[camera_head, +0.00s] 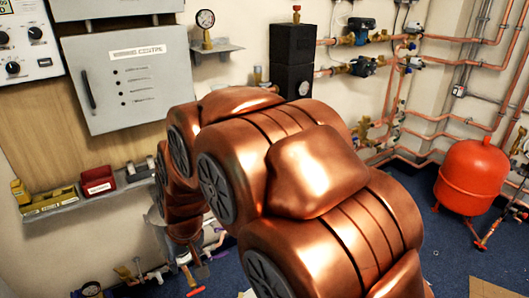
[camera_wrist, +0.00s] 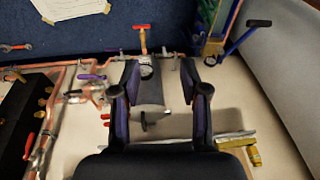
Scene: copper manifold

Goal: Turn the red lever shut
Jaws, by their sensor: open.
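Several red handles are in view, and I cannot tell which is the task's lever. In the wrist view, one red lever (camera_wrist: 29,146) sits beside the black block at the left, and small red handles (camera_wrist: 105,117) are on the copper pipework left of my gripper. In the head view, a red handle (camera_head: 195,291) is low, below my copper-coloured arm. My gripper (camera_wrist: 160,72) is open, its two dark fingers apart. A grey cylinder (camera_wrist: 148,92) with a gauge shows between the fingers; contact cannot be judged.
A shelf (camera_head: 52,208) with a yellow item and red bin is at left, under a grey cabinet (camera_head: 130,75). A red tank (camera_head: 470,175) stands right. A T-handle (camera_wrist: 143,38) and a blue-handled valve (camera_wrist: 240,40) are beyond my fingers.

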